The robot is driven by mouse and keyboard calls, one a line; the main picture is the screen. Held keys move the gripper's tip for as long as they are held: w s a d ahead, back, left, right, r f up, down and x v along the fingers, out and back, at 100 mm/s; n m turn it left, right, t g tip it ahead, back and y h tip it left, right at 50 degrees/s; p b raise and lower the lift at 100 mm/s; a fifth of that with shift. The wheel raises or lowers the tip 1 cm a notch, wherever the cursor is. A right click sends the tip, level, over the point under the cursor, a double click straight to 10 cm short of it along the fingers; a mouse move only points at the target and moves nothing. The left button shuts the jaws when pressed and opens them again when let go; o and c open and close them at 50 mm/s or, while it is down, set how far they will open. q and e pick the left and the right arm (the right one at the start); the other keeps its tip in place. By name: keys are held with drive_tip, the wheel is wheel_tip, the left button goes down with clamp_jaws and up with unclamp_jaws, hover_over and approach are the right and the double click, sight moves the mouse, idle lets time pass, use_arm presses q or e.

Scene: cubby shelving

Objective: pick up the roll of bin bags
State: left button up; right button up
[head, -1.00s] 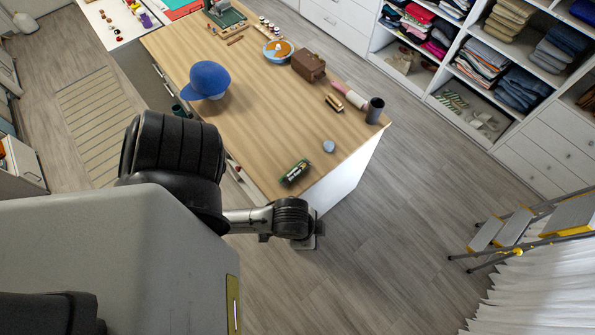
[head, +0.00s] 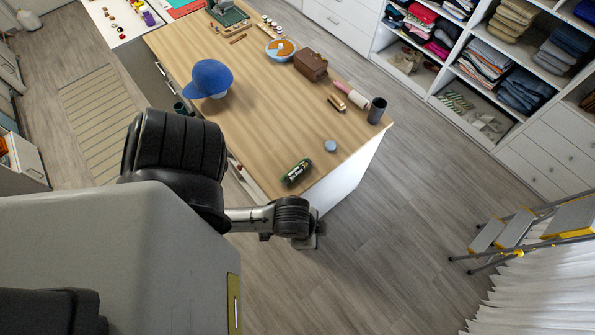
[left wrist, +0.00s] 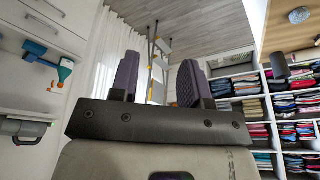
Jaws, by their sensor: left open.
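The roll of bin bags (head: 296,171), dark with a green and white label, lies on its side near the close corner of the wooden worktop (head: 262,130). My left arm reaches in from the left, and its wrist end is below and in front of that corner, apart from the roll. Its fingers are hidden in the head view. In the left wrist view my left gripper (left wrist: 158,76) has its two fingers wide apart with nothing between them. I cannot make out the roll in that view. My right gripper is not in view.
A small grey-blue disc (head: 330,146) lies close to the roll. A dark cup (head: 376,110), a lint roller (head: 350,95), a brush (head: 337,103), a brown bag (head: 310,64) and a blue cap (head: 208,79) stand farther back. A stepladder (head: 515,230) is right; the floor between is clear.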

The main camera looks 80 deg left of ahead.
use_arm(q)
drive_tip(key=o, duration=0.6)
drive_tip(key=shift+o, duration=0.2)
